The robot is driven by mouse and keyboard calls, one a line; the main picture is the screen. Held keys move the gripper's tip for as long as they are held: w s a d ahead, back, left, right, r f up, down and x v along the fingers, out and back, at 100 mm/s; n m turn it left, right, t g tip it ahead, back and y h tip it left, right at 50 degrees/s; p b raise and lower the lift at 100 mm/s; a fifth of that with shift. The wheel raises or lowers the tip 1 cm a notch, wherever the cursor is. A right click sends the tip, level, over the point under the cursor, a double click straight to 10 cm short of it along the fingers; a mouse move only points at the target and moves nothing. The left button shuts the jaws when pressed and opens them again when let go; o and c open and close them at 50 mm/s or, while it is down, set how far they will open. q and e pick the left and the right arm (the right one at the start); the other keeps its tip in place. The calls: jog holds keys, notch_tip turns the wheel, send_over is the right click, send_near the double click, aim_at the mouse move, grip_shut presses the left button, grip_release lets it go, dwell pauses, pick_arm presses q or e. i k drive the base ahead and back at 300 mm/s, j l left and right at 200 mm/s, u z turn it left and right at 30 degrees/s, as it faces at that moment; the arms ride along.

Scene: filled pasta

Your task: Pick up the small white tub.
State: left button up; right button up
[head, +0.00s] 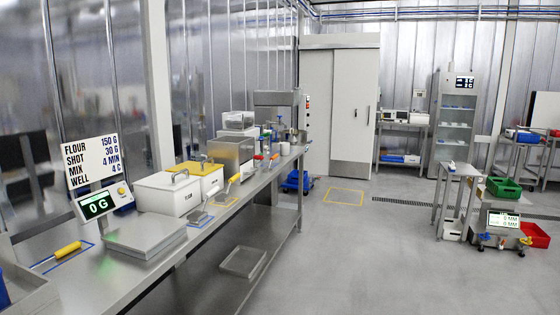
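A small white round container (285,148) stands upright near the far end of the long steel bench (150,262), and looks like the small white tub. It is small in the picture, so I cannot tell whether it is open or lidded. A white bin (452,230) also sits low under the small steel table at the right. Neither of my grippers is in the head view, and nothing of my arms shows near these things.
Two white lidded boxes (166,194) and a scale (102,203) reading 0 G stand on the bench nearer me. A yellow-handled tool (68,249) lies at the left. A blue dolly (296,181) stands beyond the bench. The floor (350,255) right of the bench is open.

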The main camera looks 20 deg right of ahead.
aim_at(285, 147)
jog(key=i+l+z, duration=0.1)
jog(key=i+l, duration=0.3)
jog(key=i+l+z, duration=0.1)
jog(key=i+l, duration=0.3)
jog(key=i, duration=0.2)
jog(key=i+l+z, duration=0.15)
jog(key=i+l, duration=0.15)
jog(key=i, duration=0.2)
jog(key=i+l+z, duration=0.1)
jog(key=i+l, duration=0.2)
jog(key=i, duration=0.25)
jog(key=i+l+u, duration=0.1)
jog(key=i+l, duration=0.05)
jog(key=i, duration=0.1)
